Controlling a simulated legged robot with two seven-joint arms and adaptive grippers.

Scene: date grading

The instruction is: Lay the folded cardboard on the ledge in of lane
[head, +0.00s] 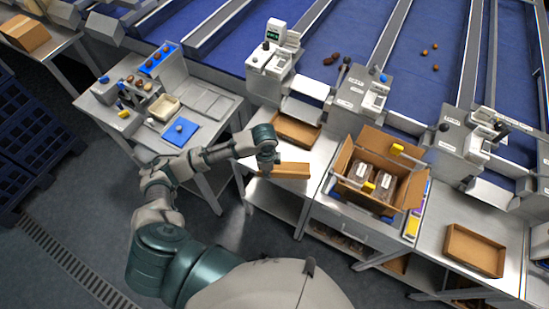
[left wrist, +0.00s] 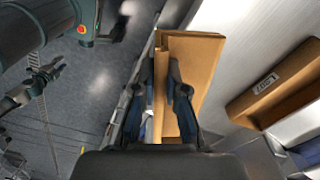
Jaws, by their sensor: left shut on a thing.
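The folded cardboard (head: 290,171) is a flat brown piece. My left gripper (head: 268,160) is shut on its left end in the head view. In the left wrist view the cardboard (left wrist: 203,75) stands between and past the two dark fingers (left wrist: 173,85). It is over the front part of a steel bench (head: 310,160), in front of an open brown tray (head: 295,131); I cannot tell whether it touches the bench. Which surface is the ledge is not clear. A grey jointed part (left wrist: 42,82) at the left of the wrist view may be my right gripper; its jaws are unclear.
An open carton (head: 350,190) with dark packs stands on the bench to the right. Another empty tray (head: 474,250) lies further right. A left table (head: 215,100) holds a blue pad and small bins. Weighing machines (head: 272,60) and blue lanes stand behind.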

